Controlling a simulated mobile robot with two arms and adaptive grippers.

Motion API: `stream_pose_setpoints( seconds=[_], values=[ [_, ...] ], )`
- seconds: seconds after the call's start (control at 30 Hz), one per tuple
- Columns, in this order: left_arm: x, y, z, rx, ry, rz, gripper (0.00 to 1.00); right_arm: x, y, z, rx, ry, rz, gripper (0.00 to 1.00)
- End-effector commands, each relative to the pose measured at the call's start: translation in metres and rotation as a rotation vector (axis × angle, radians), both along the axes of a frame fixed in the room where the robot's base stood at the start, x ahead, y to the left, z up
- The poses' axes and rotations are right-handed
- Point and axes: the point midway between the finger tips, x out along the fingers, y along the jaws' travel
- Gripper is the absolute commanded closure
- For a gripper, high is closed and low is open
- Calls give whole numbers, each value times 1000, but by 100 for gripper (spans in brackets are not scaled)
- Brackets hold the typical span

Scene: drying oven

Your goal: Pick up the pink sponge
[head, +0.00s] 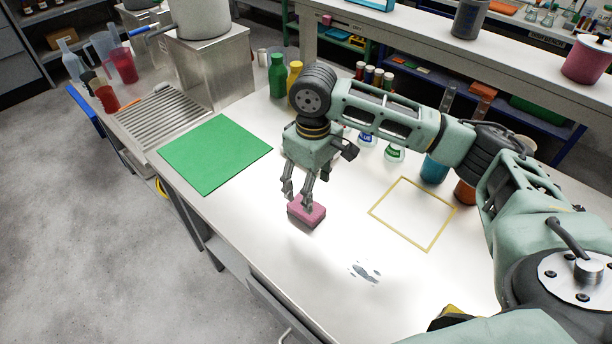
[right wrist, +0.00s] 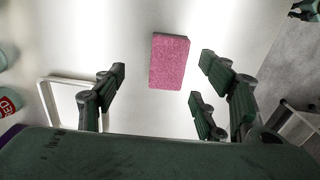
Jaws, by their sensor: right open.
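The pink sponge (head: 306,213) lies flat on the white bench top (head: 300,255), near its front edge. It also shows in the right wrist view (right wrist: 169,61), top centre, as a textured pink block. My right gripper (head: 298,198) is open and empty just above the sponge, pointing down. In the right wrist view its spread fingers (right wrist: 160,88) stand to either side of the sponge's near end, with clear gaps. Whether any finger touches it I cannot tell.
A green mat (head: 215,153) lies left of the sponge. Bottles and flasks (head: 394,152) stand behind my arm. The bench around the sponge is clear.

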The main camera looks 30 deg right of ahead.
Motion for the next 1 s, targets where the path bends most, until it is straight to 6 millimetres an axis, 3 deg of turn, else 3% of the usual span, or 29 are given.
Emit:
stream_pose_setpoints(
  seconds=[0.13, 0.33, 0.47, 0.57, 0.8, 1.0],
  values=[
    [-5, 7, 0, 8, 6, -2, 100, -1, 1, -6, 0, 2, 2, 35],
    [-52, 24, -2, 31, 76, -3, 100, -1, 2, -28, 0, 3, 1, 35],
    [-67, 26, 0, 33, 95, -2, 100, 1, 8, -44, 0, 2, 1, 35],
    [-62, 24, 2, 31, 87, -2, 100, 2, 12, -60, 0, 3, 2, 35],
    [-19, 11, 4, 13, 25, 1, 100, 2, 12, -78, 0, -1, 2, 35],
    [-22, 9, 3, 11, 29, 2, 100, 2, 12, -78, 0, -1, 2, 38]
  ],
)
